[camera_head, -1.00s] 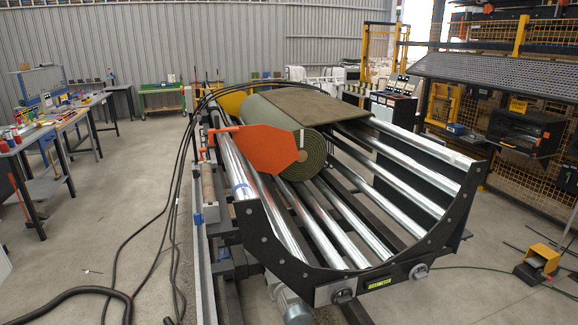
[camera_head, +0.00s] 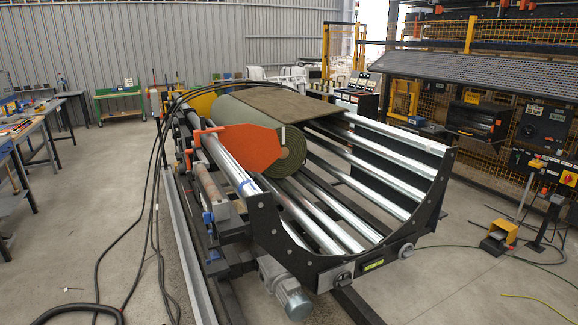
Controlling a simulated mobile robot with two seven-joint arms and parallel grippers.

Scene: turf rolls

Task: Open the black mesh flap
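A long dark perforated mesh panel (camera_head: 485,72) slants outward across the rack at the upper right; it is the only thing here that looks like the black mesh flap. I cannot tell whether it counts as open or closed, and I see no handle on it. Neither of my grippers shows in the head view.
A roller machine (camera_head: 300,262) with a turf roll (camera_head: 293,150) and an orange plate (camera_head: 240,148) fills the middle. Black boxes (camera_head: 478,120) hang below the panel. A yellow foot pedal (camera_head: 500,236) stands on the floor at right. Black hoses (camera_head: 152,215) run along the left floor.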

